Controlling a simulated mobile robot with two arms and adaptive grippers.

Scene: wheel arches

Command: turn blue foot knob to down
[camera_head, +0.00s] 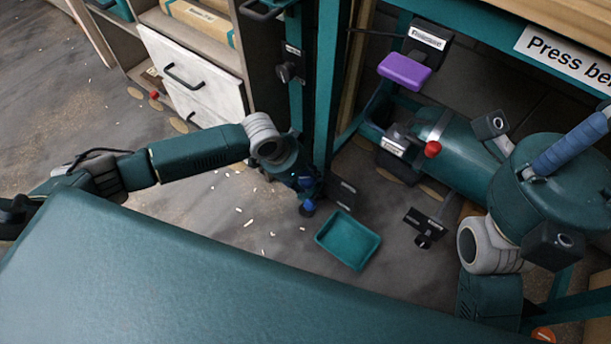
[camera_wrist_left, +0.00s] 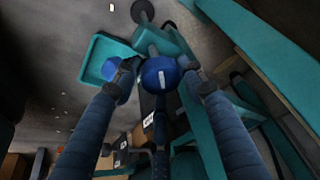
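The blue foot knob (camera_head: 308,206) is low at the foot of the teal post in the head view, partly hidden by my left gripper (camera_head: 304,187). In the left wrist view the round blue knob (camera_wrist_left: 159,73) carries a short white mark. My left gripper (camera_wrist_left: 157,68) has a finger on each side of it and looks open, with a small gap on the left; contact on the right side is unclear. A second blue round part (camera_wrist_left: 117,88) shows behind the left finger.
A teal tray (camera_head: 348,241) lies on the floor right of the knob. A teal post (camera_head: 324,90) rises behind my left gripper. A black knob on a plate (camera_head: 424,240), a red knob (camera_head: 432,149) and a purple block (camera_head: 404,72) are to the right. White drawers (camera_head: 195,85) stand at the left.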

